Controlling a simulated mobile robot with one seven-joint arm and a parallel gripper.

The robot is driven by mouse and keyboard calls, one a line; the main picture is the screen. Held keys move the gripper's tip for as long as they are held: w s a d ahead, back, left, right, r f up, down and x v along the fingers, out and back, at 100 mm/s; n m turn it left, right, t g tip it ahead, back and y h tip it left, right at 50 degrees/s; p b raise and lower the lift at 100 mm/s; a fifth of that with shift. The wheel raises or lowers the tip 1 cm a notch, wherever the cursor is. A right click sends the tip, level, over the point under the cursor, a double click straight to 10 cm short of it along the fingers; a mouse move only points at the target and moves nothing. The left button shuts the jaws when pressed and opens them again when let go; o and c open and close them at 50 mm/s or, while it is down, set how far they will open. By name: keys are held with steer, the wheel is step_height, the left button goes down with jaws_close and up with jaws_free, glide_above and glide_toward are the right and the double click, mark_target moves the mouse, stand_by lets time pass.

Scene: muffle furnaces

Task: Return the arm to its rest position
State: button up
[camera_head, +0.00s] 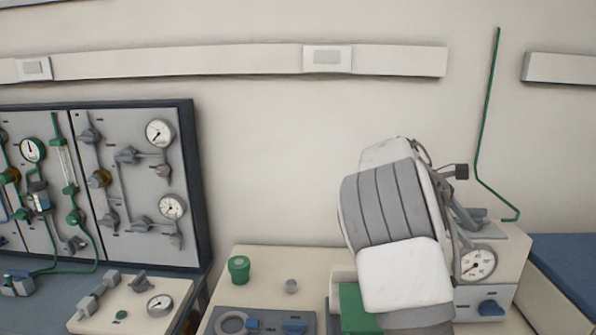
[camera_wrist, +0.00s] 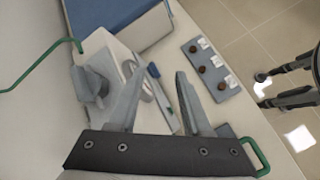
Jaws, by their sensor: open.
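My gripper (camera_wrist: 160,74) shows in the wrist view with its two grey fingers spread apart and nothing between them in its grasp. It is over a pale worktop (camera_wrist: 259,126), pointing down at it. In the head view my white and grey arm stands at the right of centre, in front of a bench device with a round gauge (camera_head: 478,264). The fingers cannot be made out in the head view. The arm hides part of that device and a green block (camera_head: 355,308).
A green rod (camera_head: 485,130) rises behind the arm. A gauge panel (camera_head: 140,185) stands left.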

steer(key=s+a+m+t+y, duration=0.3)
steer(key=s+a+m+y, duration=0.1)
steer(key=s+a, duration=0.7)
steer(key=s+a+m+t+y+p, duration=0.1)
steer(key=s+a+m+t+y, duration=0.3)
steer(key=s+a, duration=0.7)
steer(key=shift+s+r+m+t+y, duration=0.3)
steer(key=shift+s+m+y, duration=0.35)
steer(key=shift+s, duration=2.95)
